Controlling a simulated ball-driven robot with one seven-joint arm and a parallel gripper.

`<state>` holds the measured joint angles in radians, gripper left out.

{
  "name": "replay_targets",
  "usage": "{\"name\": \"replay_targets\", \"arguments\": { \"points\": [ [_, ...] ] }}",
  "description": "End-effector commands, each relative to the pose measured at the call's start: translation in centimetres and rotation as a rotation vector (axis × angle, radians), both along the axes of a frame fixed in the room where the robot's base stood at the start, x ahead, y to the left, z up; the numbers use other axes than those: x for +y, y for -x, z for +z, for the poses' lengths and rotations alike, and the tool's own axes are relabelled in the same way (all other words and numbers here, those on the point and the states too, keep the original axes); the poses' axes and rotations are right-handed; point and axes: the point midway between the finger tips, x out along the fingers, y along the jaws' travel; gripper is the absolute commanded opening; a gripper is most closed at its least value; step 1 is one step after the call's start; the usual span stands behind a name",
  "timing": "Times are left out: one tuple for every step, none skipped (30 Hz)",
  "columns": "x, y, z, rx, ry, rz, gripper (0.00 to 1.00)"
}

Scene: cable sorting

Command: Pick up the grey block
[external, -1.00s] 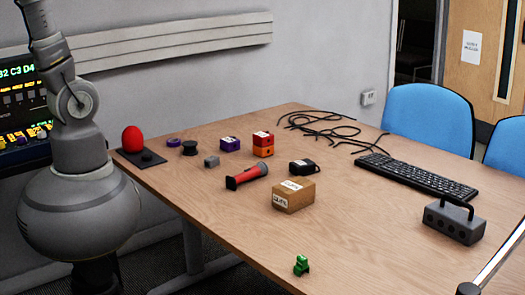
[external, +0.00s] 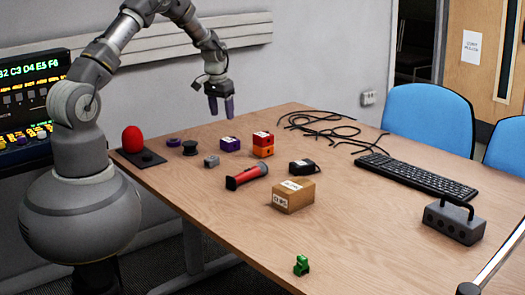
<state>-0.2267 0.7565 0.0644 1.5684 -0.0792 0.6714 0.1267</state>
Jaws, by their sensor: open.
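A small grey block (external: 211,161) lies on the left part of the wooden table, between a black spool and a red flashlight. My gripper (external: 221,113) hangs above the table's back left area, fingers pointing down. Its purple fingers are apart with nothing between them. It is well above the grey block and a little to its right in the picture.
Close to the block are a black spool (external: 190,148), a purple box (external: 230,144), stacked red and orange boxes (external: 263,144) and a red flashlight (external: 247,177). A cardboard box (external: 293,195) stands farther right.

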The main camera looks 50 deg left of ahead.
Motion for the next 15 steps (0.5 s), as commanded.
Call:
{"name": "replay_targets", "arguments": {
  "points": [
    [0.5, 1.2, -3.1, 0.054, 0.014, 0.01, 0.64],
    [0.6, 1.8, -4.5, 0.08, 0.019, 0.014, 0.64],
    [0.8, 2.5, -6.0, 0.106, 0.027, 0.019, 0.64],
    [0.9, 2.9, -6.7, 0.12, 0.031, 0.021, 0.64],
    [0.9, 3.2, -7.4, 0.132, 0.033, 0.023, 0.64],
    [1.0, 3.4, -8.2, 0.141, 0.036, 0.025, 0.64],
    [1.0, 3.6, -8.6, 0.144, 0.037, 0.026, 0.64],
    [1.0, 3.6, -9.1, 0.147, 0.038, 0.026, 0.64],
    [1.0, 3.7, -9.7, 0.148, 0.038, 0.026, 0.64],
    [1.0, 3.7, -10.0, 0.147, 0.038, 0.026, 0.64],
    [1.0, 3.6, -10.4, 0.146, 0.038, 0.026, 0.64],
    [1.0, 3.6, -10.8, 0.145, 0.037, 0.026, 0.64],
    [1.1, 3.7, -11.1, 0.145, 0.037, 0.026, 0.64],
    [1.1, 3.7, -11.4, 0.145, 0.037, 0.026, 0.64],
    [1.1, 3.7, -11.8, 0.145, 0.037, 0.026, 0.64]
  ]
}}
